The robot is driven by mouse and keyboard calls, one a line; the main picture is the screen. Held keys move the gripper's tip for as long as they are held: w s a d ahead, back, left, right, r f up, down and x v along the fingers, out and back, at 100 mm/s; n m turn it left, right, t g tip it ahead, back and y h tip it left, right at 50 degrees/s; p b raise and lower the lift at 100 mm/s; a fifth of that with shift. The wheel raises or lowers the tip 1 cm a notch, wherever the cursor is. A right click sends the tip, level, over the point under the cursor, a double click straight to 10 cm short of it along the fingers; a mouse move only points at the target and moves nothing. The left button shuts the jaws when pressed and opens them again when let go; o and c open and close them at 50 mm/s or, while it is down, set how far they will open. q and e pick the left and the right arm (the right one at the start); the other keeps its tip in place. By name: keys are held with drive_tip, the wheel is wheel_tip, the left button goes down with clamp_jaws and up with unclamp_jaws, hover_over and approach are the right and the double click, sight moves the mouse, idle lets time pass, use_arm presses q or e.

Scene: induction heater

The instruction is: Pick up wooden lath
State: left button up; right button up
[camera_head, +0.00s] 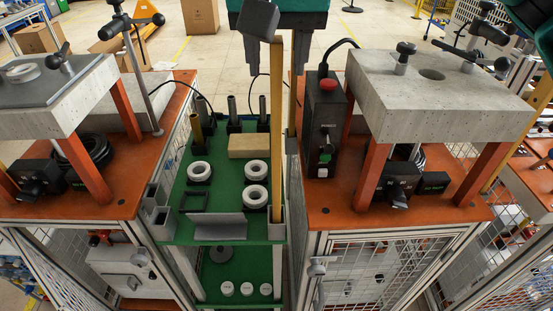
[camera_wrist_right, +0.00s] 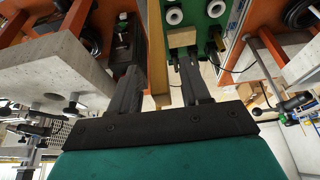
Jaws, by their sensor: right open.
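The wooden lath (camera_head: 277,140) is a long, thin, pale strip. It stands upright in a small holder at the right front corner of the green shelf. A dark block (camera_head: 258,20) shows at its top end; I cannot tell whether they are joined. My right gripper (camera_head: 278,65) is open at the top middle, fingers pointing down, one on each side of the lath's upper part in the picture. In the right wrist view, the lath (camera_wrist_right: 157,55) shows between the open fingers (camera_wrist_right: 160,82). I see no contact. My left gripper is not in view.
The green shelf (camera_head: 212,222) holds white rings, a wooden block (camera_head: 249,146) and dark posts. Orange benches with concrete slabs (camera_head: 440,90) flank it. A black control box with a red button (camera_head: 325,125) stands close right of the lath.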

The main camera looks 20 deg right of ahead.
drive_tip(key=shift+w+f, duration=0.15)
drive_tip(key=shift+f, duration=0.15)
drive_tip(key=shift+c, duration=0.4)
clamp_jaws()
